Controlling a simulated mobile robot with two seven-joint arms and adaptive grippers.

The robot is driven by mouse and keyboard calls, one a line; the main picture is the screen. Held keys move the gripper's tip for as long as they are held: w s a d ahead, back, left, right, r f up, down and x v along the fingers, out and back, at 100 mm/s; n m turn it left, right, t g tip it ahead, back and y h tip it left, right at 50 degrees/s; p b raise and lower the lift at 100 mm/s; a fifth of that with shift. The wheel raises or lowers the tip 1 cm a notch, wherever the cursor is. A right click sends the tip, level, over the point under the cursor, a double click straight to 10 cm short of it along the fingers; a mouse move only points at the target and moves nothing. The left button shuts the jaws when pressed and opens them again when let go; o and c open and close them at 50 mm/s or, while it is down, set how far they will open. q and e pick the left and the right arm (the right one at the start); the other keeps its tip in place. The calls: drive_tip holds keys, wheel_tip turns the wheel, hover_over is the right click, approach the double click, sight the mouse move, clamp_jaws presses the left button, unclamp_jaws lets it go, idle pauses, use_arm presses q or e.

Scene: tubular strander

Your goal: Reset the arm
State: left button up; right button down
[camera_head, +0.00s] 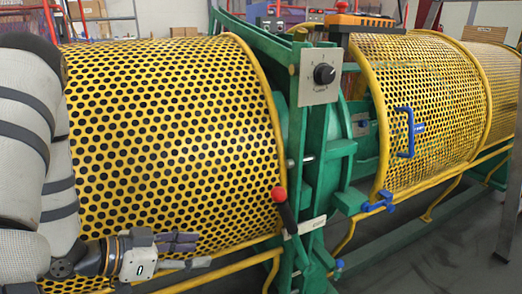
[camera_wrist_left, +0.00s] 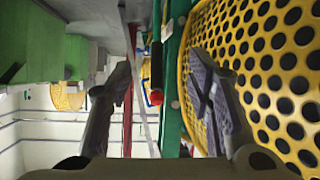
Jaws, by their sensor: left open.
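My left arm (camera_head: 35,150) comes in from the left and bends down in front of the yellow perforated guard. My left gripper (camera_head: 203,250) is low in front of this guard, with its fingers pointing right. Its fingers are apart and nothing is between them; they also show spread in the left wrist view (camera_wrist_left: 160,82). A black lever with a red knob (camera_head: 279,194) is on the green frame, to the right of the fingertips and apart from them. My right gripper is not in view.
The yellow perforated guard (camera_head: 165,140) stands close behind my left arm. A green frame (camera_head: 318,180) carries a dial panel (camera_head: 319,77). A second guard (camera_head: 435,105) with a blue handle (camera_head: 406,132) is to the right. Grey floor (camera_head: 450,245) is open at lower right.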

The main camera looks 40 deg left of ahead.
use_arm(q)
drive_tip(key=s+d+f+g+y+p, duration=0.25)
drive_tip(key=d+f+g, duration=0.3)
drive_tip(key=f, duration=0.35)
drive_tip(key=s+d+f+g, duration=0.2)
drive_tip(key=s+d+g, duration=0.1)
drive_tip(key=s, duration=0.4)
drive_tip(key=s+d+f+n+g+p, duration=0.1)
drive_tip(key=s+d+f+g, duration=0.1)
drive_tip(key=s+d, duration=0.3)
drive_tip(key=s+d+f+n+g+p, duration=0.1)
drive_tip(key=s+d+g, duration=0.3)
drive_tip(key=s, duration=0.4)
drive_tip(key=shift+s+f, duration=0.4)
drive_tip(key=shift+f, duration=0.25)
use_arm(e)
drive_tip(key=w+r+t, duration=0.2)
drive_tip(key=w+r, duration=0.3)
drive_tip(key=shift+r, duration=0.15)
use_arm(q)
drive_tip(key=shift+y, duration=0.25)
